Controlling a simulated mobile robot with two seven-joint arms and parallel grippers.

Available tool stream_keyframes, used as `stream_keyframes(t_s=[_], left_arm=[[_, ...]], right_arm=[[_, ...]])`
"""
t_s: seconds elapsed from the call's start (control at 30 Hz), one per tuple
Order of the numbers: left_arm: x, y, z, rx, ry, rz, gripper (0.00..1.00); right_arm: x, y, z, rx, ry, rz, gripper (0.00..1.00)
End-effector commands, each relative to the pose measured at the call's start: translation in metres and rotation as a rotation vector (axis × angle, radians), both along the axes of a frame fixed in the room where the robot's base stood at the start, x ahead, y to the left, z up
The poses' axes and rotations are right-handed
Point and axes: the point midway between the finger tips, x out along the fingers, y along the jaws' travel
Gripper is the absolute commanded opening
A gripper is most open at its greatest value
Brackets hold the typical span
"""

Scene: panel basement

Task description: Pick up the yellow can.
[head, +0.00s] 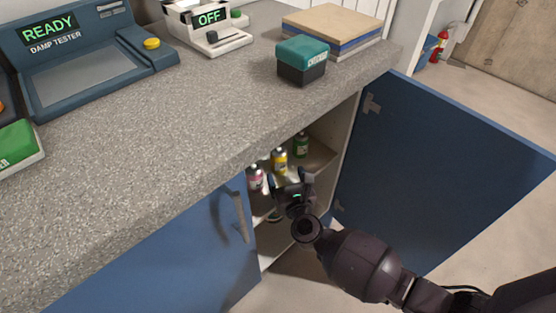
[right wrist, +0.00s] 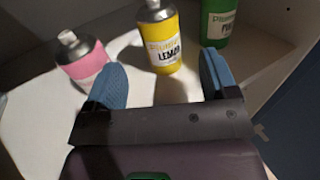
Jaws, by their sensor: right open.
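The yellow can (head: 279,159) stands upright on a shelf inside the open cabinet under the counter. In the right wrist view the yellow can (right wrist: 161,42) has a grey top and a label reading LEMON. My right gripper (head: 291,184) reaches into the cabinet in front of it. Its two blue fingertips (right wrist: 159,80) are apart with nothing between them, and the yellow can stands just beyond the gap. The fingers do not appear to touch it. My left gripper is in neither view.
A pink can (right wrist: 82,58) stands to the left and a green can (right wrist: 219,22) to the right of the yellow one. The blue cabinet door (head: 440,165) is open at right. The grey countertop (head: 150,140) overhangs the shelf. A teal-lidded box (head: 302,60) sits on it.

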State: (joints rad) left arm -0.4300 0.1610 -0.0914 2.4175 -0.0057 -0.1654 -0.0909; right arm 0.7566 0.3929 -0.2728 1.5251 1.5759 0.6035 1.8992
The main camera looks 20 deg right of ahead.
Motion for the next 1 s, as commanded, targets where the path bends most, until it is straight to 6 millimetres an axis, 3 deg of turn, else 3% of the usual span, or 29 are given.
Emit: stream_keyframes(t_s=[0.27, 0.6, 0.93, 1.0], left_arm=[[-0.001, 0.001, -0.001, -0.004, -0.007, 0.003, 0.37], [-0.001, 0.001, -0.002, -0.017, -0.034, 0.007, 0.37], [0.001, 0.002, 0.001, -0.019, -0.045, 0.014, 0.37], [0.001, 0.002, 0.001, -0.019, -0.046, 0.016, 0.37]], right_arm=[[0.018, -0.002, -0.001, -0.003, 0.000, 0.001, 0.79], [0.058, -0.008, -0.002, -0.003, 0.002, 0.000, 0.79], [0.062, -0.008, 0.000, -0.002, 0.001, 0.000, 0.79], [0.062, -0.008, 0.000, -0.002, 0.001, 0.000, 0.68]])
